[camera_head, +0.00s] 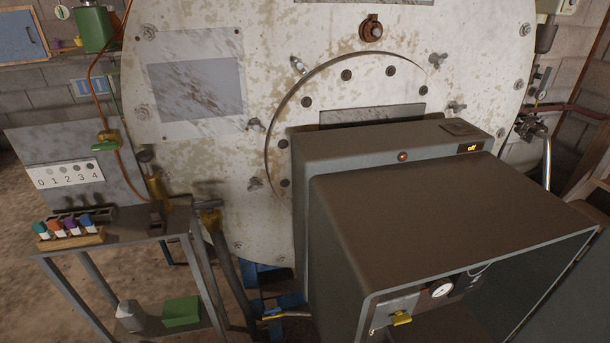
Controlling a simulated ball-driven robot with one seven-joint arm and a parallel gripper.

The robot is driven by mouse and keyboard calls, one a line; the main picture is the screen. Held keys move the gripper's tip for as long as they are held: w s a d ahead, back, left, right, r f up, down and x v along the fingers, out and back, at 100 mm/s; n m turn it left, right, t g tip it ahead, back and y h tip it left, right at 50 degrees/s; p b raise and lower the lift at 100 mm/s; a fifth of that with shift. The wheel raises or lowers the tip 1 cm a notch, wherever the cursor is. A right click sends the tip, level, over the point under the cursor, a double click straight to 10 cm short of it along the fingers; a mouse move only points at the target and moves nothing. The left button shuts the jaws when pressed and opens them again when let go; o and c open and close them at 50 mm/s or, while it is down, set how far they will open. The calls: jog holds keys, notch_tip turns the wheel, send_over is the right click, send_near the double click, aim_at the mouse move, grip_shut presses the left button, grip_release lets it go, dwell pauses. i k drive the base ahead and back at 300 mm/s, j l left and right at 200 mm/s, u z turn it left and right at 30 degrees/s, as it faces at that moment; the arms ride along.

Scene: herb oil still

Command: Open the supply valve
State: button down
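No label marks any valve as the supply valve, so I cannot tell which one it is. A small yellow handle (402,318) sits on a pale plate beside a round gauge (441,289), low on the grey cabinet. A green-handled valve (106,141) is on the thin copper pipe at the left. A brass fitting (209,217) joins a dark hose beside the side table. A metal valve (531,126) is on the pipe at the far right. Whether any is open or shut is unclear. My gripper is not in view.
A large stained still drum (260,100) fills the back. The grey cabinet (450,215) juts out in front, with a display reading "off" (470,148). A metal side table (140,229) at the left holds a rack of coloured vials (70,233). Bare floor shows at the lower left.

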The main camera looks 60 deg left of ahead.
aim_at(208, 205)
jog(key=u, duration=1.9)
